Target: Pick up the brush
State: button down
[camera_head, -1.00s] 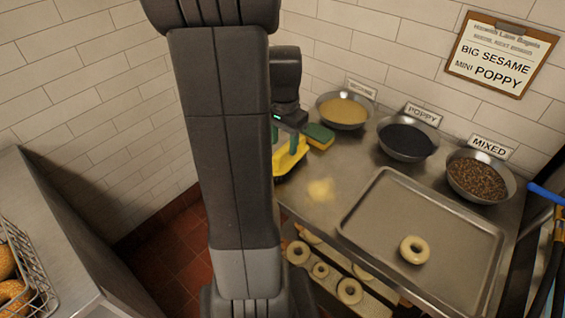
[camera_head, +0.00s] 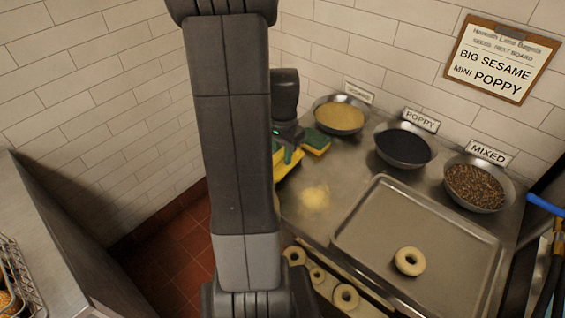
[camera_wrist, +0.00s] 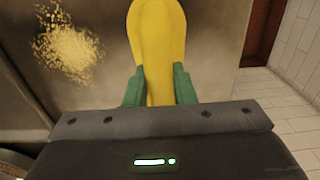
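The brush has a yellow handle (camera_wrist: 157,40). In the wrist view it runs down between the two green fingers of my gripper (camera_wrist: 158,82) and passes out of sight under the gripper body. In the head view a yellow part of it (camera_head: 288,174) shows at the left end of the steel counter, just below my gripper (camera_head: 286,156). The fingers flank the handle closely. I cannot tell whether they press on it.
Bowls of sesame (camera_head: 340,116), poppy (camera_head: 404,146) and mixed seeds (camera_head: 475,187) stand along the wall. A tray (camera_head: 375,225) with one bagel (camera_head: 409,261) is to the right. Spilled seeds (camera_head: 315,198) lie nearby.

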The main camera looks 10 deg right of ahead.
jog(key=shift+r, duration=0.15)
notch_tip(320, 180, up, 10)
jog(key=shift+f, duration=0.1)
dwell(0.4)
